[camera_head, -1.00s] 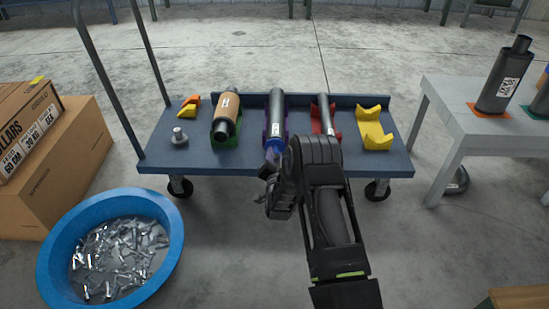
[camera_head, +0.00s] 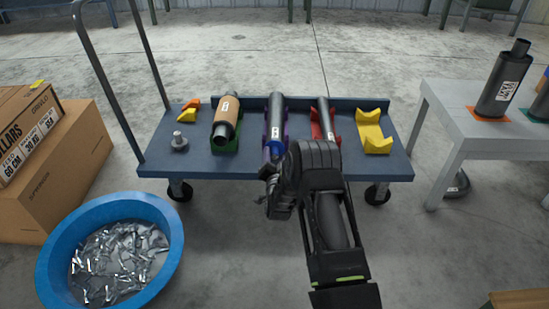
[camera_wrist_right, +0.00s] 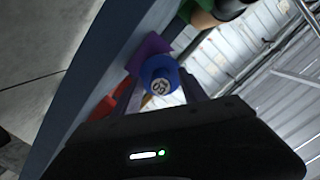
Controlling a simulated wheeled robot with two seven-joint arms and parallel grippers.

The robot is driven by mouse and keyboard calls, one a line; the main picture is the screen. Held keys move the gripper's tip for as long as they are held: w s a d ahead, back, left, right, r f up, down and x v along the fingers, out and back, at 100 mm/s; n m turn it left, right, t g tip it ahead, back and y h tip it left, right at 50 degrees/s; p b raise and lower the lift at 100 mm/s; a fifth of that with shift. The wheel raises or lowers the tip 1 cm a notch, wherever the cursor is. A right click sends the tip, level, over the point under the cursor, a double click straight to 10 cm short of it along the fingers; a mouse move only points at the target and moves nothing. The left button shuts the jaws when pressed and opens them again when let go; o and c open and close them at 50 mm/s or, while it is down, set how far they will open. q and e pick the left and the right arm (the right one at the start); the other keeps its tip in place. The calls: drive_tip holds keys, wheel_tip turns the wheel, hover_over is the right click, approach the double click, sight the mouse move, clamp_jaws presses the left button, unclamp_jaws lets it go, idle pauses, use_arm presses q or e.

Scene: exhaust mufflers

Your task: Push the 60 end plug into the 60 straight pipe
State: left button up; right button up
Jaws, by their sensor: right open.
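The dark straight pipe (camera_head: 276,118) lies in a purple cradle (camera_head: 266,133) on the cart, its near end towards me. The blue end plug (camera_head: 275,148) is at the pipe's near end. In the right wrist view, the plug's round face (camera_wrist_right: 160,78) with a pale marking shows just beyond the fingers. How deep it sits in the pipe is hidden. My right gripper (camera_head: 270,178) is just in front of the plug; it also shows in the right wrist view (camera_wrist_right: 161,96), open, with its two fingers apart. My left gripper is not in view.
The cart (camera_head: 200,165) also holds a tan-wrapped muffler (camera_head: 226,117) in a green cradle, a thinner pipe (camera_head: 326,118) in a red cradle and an empty yellow cradle (camera_head: 373,132). A blue tub (camera_head: 110,205) of metal pieces stands left, a grey table (camera_head: 465,130) right.

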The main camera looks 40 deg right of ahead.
drive_tip(key=shift+s+a+r+p, duration=0.1)
drive_tip(key=shift+s+a+p, duration=0.15)
drive_tip(key=shift+s+p, duration=0.15)
drive_tip(key=p+v, duration=0.2)
drive_tip(key=v, duration=0.4)
drive_tip(key=shift+s+a, duration=0.25)
drive_tip(key=shift+s, duration=0.15)
idle(0.4)
